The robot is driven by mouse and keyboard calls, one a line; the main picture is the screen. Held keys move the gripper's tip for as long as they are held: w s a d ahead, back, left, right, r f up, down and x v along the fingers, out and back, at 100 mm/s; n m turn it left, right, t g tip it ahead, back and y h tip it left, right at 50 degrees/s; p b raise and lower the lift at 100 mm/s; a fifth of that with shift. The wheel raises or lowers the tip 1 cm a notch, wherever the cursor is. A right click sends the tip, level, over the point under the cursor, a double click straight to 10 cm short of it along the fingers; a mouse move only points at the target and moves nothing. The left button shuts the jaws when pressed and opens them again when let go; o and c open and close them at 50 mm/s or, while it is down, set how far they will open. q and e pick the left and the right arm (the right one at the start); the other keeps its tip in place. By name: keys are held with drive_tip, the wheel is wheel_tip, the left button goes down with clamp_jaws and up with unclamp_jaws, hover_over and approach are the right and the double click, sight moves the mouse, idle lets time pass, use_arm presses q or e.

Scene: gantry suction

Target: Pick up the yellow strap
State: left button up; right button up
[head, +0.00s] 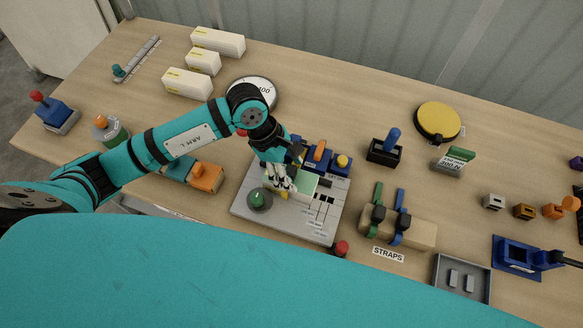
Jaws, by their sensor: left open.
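My left gripper (282,184) is open and points down over the grey panel board (318,228), close to a pale green block. A small yellow piece (284,195) shows at its fingertips; I cannot tell whether it is the yellow strap or whether the fingers touch it. The wooden strap holder (420,233), behind the STRAPS label (388,254), carries a green strap (377,196) and a blue strap (402,216). No yellow strap shows on it. My right gripper is not in view.
A grey tray (463,278) is at front right.

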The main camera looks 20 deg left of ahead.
use_arm(q)
clamp_jaws()
idle(0.4)
drive_tip(key=shift+w+r, duration=0.1)
drive_tip(key=shift+r, duration=0.05)
